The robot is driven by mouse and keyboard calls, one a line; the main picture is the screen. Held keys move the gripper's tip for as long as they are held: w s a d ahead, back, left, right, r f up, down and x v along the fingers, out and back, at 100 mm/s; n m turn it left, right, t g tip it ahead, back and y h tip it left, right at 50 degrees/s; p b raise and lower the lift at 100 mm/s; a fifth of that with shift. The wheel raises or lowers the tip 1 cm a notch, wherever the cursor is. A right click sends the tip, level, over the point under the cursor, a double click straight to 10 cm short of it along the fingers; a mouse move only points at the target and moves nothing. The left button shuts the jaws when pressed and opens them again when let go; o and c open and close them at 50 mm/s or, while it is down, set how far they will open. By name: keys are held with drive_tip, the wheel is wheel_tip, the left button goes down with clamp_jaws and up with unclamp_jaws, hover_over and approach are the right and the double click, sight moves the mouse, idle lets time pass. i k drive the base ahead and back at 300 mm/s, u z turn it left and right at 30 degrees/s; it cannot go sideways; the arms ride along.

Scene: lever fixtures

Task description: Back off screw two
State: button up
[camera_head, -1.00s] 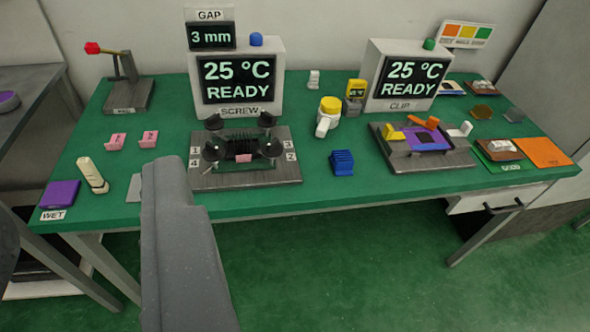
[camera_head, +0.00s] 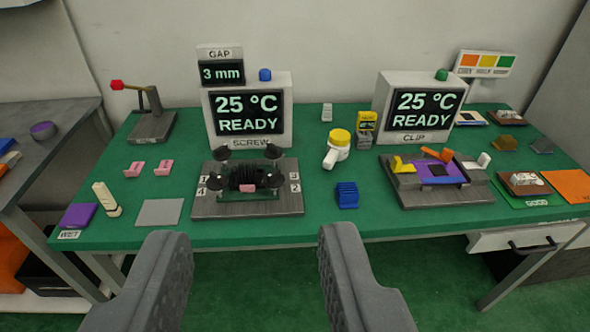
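The screw fixture (camera_head: 208,209) is a dark grey plate at the middle left of the green table, with several black knobs around a dark finned block. Its labels read 1 and 4 on the left, 3 and 2 on the right. Screw two is the front right knob (camera_head: 274,180) beside label 2. A pink piece (camera_head: 248,188) shows at the block's front. My gripper (camera_head: 250,236) is open and empty, its two grey fingers wide apart at the bottom of the view, nearer than the table's front edge. It touches no knob.
The SCREW display (camera_head: 249,112) behind the fixture reads 25 °C READY, and the gap display (camera_head: 221,73) reads 3 mm. A grey pad (camera_head: 160,212) lies left.

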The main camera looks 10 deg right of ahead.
sight(275, 179)
drive_tip(key=z, duration=0.05)
drive_tip(key=i, duration=1)
drive_tip(key=u, duration=0.05)
